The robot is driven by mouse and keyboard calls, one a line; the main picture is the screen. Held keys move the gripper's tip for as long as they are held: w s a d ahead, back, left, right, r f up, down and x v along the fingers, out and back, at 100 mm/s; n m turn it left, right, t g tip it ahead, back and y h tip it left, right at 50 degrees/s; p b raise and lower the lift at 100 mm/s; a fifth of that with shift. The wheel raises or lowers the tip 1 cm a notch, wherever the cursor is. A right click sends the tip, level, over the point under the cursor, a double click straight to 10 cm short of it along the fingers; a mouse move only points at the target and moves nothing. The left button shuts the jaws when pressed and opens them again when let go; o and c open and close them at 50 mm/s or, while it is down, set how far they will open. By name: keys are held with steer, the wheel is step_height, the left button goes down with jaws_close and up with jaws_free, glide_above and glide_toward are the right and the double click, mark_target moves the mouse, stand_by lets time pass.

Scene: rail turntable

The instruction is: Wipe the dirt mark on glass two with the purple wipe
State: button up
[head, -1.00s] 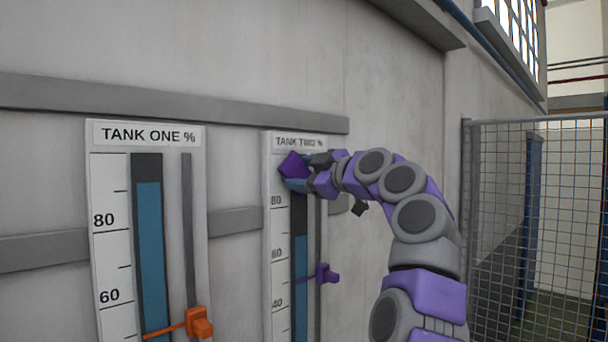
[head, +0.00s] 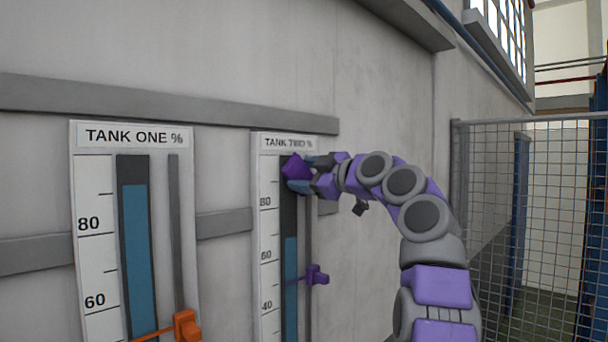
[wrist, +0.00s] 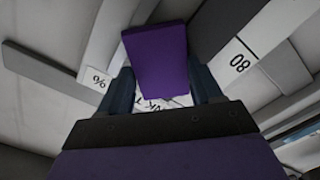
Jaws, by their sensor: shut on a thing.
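The purple wipe (head: 296,167) is a small block held between the fingers of my gripper (head: 308,174). In the wrist view the wipe (wrist: 157,62) fills the space between the two dark fingers of my gripper (wrist: 158,92). The wipe is in front of the top of the tank two gauge (head: 268,228), just under its label, over the dark upper part of the glass (head: 290,215). I cannot tell whether it touches the glass. No dirt mark shows; the wipe and fingers cover part of the glass.
A purple pointer (head: 317,275) sits on the slider rail right of tank two's glass. The tank one gauge (head: 95,260) with an orange pointer (head: 186,326) stands to the left. Grey rails (head: 225,222) cross the wall. A mesh fence (head: 490,220) is at the right.

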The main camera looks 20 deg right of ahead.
steer(key=shift+s, duration=0.1)
steer(key=b+v, duration=0.2)
steer(key=v, duration=0.4)
stand_by(0.5)
steer(key=b+v, duration=0.1)
steer(key=v, duration=0.2)
stand_by(0.5)
stand_by(0.3)
